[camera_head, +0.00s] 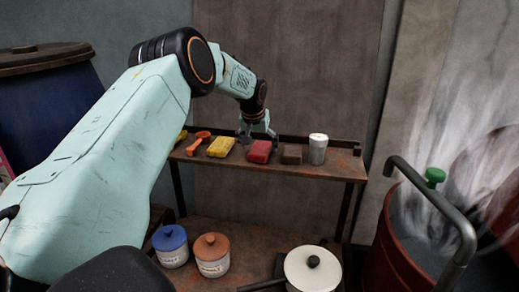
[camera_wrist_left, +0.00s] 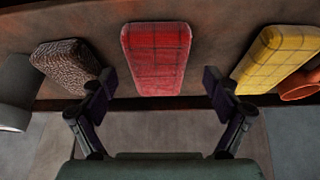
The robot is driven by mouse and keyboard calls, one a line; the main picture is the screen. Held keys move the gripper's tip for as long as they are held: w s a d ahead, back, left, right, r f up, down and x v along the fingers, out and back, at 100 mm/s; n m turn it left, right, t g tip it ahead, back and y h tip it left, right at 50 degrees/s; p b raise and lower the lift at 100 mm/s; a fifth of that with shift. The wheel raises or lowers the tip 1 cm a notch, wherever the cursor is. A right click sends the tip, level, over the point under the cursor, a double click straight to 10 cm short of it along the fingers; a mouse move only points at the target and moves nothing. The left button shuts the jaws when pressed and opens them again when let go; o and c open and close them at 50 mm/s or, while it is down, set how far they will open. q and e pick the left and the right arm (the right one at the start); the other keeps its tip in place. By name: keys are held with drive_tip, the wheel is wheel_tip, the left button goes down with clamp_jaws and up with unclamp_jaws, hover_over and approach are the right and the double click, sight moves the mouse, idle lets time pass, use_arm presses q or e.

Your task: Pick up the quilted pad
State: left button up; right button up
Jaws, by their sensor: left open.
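A red pad (camera_head: 260,152) with a grid of stitch-like lines lies on the brown shelf (camera_head: 338,171). In the left wrist view the red pad (camera_wrist_left: 157,58) is centred, just beyond the fingertips. A yellow pad (camera_head: 221,147) with similar grid lines lies to its left; it is at the right in the wrist view (camera_wrist_left: 280,57). I cannot tell which one is meant by the quilted pad. My right gripper is not seen.
A brown speckled block (camera_head: 292,154) and a white canister (camera_head: 318,148) stand right of the red pad. Lidded jars (camera_head: 171,248) and a white pot (camera_head: 312,272) are lower down. A steaming red vat (camera_head: 395,255) is at right.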

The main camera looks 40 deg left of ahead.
use_arm(q)
drive_tip(key=shift+w+a+f, duration=0.15)
drive_tip(key=shift+a+f, duration=0.05)
drive_tip(key=shift+f, duration=0.35)
drive_tip(key=shift+w+f, duration=0.25)
drive_tip(key=shift+d+r, duration=0.2)
drive_tip(key=shift+d, duration=0.15)
drive_tip(key=shift+c, duration=0.2)
drive_tip(key=shift+s+r, duration=0.1)
drive_tip(key=shift+s, duration=0.05)
drive_tip(key=shift+c, duration=0.8)
drive_tip(key=shift+s+a, duration=0.1)
drive_tip(key=shift+a, duration=0.05)
drive_tip(key=shift+c, duration=1.4)
drive_tip(key=shift+a+f, duration=0.15)
drive_tip(key=shift+f, duration=0.1)
drive_tip(key=c, duration=0.3)
drive_tip(key=shift+w+d, duration=0.2)
drive_tip(key=c, duration=0.3)
drive_tip(key=shift+s+r, duration=0.1)
drive_tip(key=shift+r, duration=0.05)
drive_tip(key=shift+c, duration=0.8)
